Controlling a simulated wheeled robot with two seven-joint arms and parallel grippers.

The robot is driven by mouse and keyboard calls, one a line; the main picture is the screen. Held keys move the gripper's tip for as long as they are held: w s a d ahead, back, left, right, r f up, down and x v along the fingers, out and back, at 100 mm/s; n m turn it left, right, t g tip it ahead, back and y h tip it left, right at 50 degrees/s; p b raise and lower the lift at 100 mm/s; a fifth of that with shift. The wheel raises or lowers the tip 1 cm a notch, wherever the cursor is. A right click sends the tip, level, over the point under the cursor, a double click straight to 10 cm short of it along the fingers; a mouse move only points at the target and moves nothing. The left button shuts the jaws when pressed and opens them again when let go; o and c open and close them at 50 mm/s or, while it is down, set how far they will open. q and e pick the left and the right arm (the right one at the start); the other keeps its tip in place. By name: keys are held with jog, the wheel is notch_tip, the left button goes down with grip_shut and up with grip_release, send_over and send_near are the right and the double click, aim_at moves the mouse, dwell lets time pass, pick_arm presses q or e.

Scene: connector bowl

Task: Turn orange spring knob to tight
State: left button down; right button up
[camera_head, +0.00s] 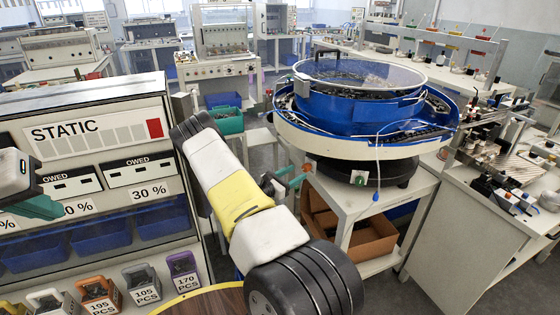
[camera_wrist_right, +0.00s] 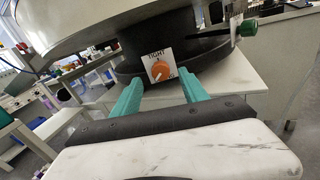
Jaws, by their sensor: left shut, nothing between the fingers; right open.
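The orange knob (camera_wrist_right: 160,71) sits on a white plate marked TIGHT at its top, on the black base (camera_wrist_right: 208,60) of the bowl feeder. A pale mark shows on the knob's lower part; its exact angle is hard to read. My right gripper (camera_wrist_right: 161,84) is open, its teal fingers pointing at the knob, one on each side below it in the picture; contact cannot be told. In the head view the right gripper (camera_head: 304,174) is beside the feeder base, and I cannot make out the orange knob. My left gripper (camera_head: 58,208) is shut and empty at the left edge.
The blue feeder bowl (camera_head: 352,106) with a clear lid overhangs the base. A green knob (camera_head: 360,180) is on another side of the base. The STATIC rack (camera_head: 95,133) with blue bins stands at left.

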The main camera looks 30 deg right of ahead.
aim_at(304, 168)
jog(key=x, duration=0.5)
jog(key=shift+d, duration=0.35)
grip_shut()
